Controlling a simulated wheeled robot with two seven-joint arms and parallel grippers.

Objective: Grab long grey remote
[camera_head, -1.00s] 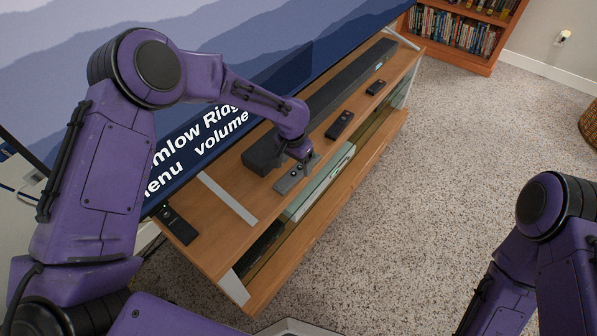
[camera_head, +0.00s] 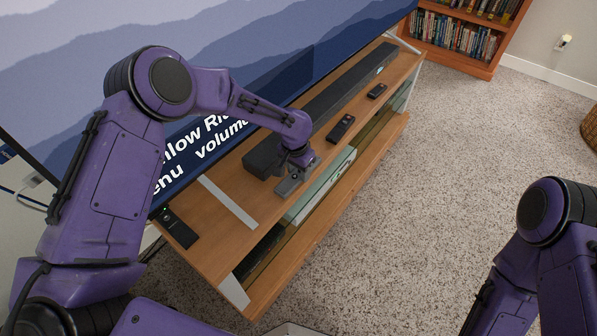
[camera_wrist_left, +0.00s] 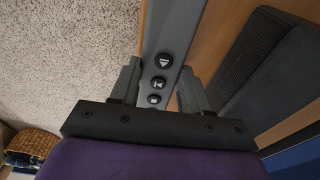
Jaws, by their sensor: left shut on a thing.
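The long grey remote (camera_head: 288,186) lies on the wooden TV stand near its front edge, in front of the near end of the soundbar. In the left wrist view the remote (camera_wrist_left: 172,38) runs up between the fingers, with several round black buttons facing the camera. My left gripper (camera_wrist_left: 160,85) is shut on the remote, one finger on each side. In the head view the left gripper (camera_head: 300,172) partly covers the remote. The right arm shows at the lower right, but its gripper is out of frame.
Other dark remotes lie on the stand (camera_head: 222,245): one at the left end (camera_head: 178,230), one right of the gripper (camera_head: 341,128) and a smaller one farther back (camera_head: 377,91). The soundbar (camera_head: 345,97) and TV (camera_head: 255,55) stand behind. Carpet (camera_head: 430,190) is clear at right.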

